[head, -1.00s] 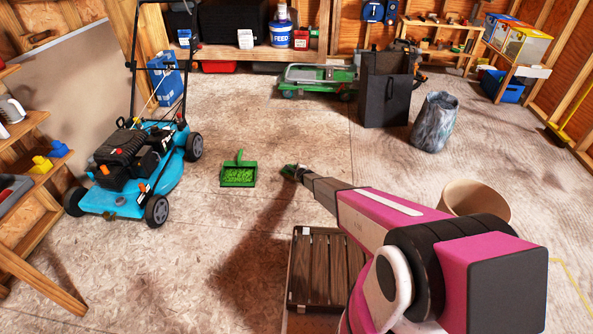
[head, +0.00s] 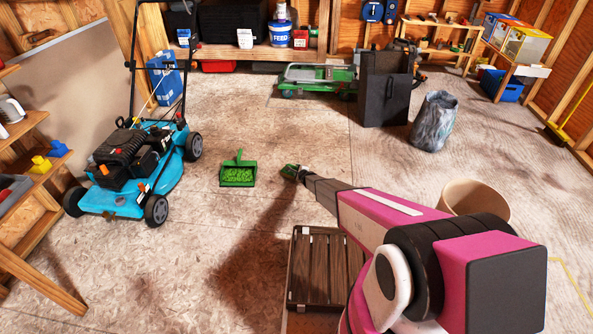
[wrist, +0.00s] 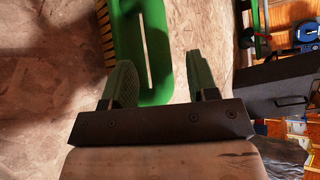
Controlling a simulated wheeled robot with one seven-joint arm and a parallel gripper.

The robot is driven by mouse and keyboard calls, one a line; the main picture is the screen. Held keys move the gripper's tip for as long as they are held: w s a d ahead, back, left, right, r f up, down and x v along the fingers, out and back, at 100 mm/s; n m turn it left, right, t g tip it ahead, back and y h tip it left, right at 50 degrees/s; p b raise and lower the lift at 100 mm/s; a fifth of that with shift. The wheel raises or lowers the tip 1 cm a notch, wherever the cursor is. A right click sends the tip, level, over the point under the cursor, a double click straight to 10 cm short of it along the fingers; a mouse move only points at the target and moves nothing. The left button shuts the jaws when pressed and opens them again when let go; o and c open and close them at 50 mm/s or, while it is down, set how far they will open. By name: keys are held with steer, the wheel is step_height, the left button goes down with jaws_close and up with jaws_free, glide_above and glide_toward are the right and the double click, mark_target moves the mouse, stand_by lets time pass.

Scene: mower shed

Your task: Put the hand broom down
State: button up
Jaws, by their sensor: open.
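The green hand broom (wrist: 158,50) shows in the wrist view, with pale yellow bristles along its upper left side. It appears close in front of my gripper (wrist: 164,75), whose fingers are apart, one on each side of the broom's near end. A strip of floor shows between the broom and the right finger. Whether the left finger touches the broom I cannot tell. In the head view my gripper (head: 290,172) is low over the floor, right of the green dustpan (head: 238,175). There the broom cannot be told apart from the green fingers.
A blue lawn mower (head: 135,170) stands at the left. A slatted crate (head: 297,265) is on the floor below my arm, and a tan bin (head: 475,200) is to the right. The floor around the dustpan is clear.

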steer(key=s+d+r+n+g+h, duration=0.2)
steer(key=s+d+r+n+h, duration=0.1)
steer(key=s+d+r, duration=0.85)
steer(key=s+d+r+n+g+h, duration=0.25)
steer(key=s+d+r, duration=0.55)
steer(key=r, duration=0.6)
steer(key=s+d+r+n+g, duration=0.2)
steer(key=s+r+n, duration=0.2)
steer(key=s, duration=0.6)
steer(key=s+d+r+n+g, duration=0.3)
steer(key=s+r+n, duration=0.1)
steer(key=s+r, duration=0.5)
steer(key=s+d+r+n+g, duration=0.2)
steer(key=s+r+n, duration=0.2)
steer(key=s+r, duration=0.3)
steer(key=s, duration=0.3)
steer(key=shift+s+d+g, duration=0.3)
steer(key=shift+d+g, duration=0.05)
steer(key=shift+d, duration=0.05)
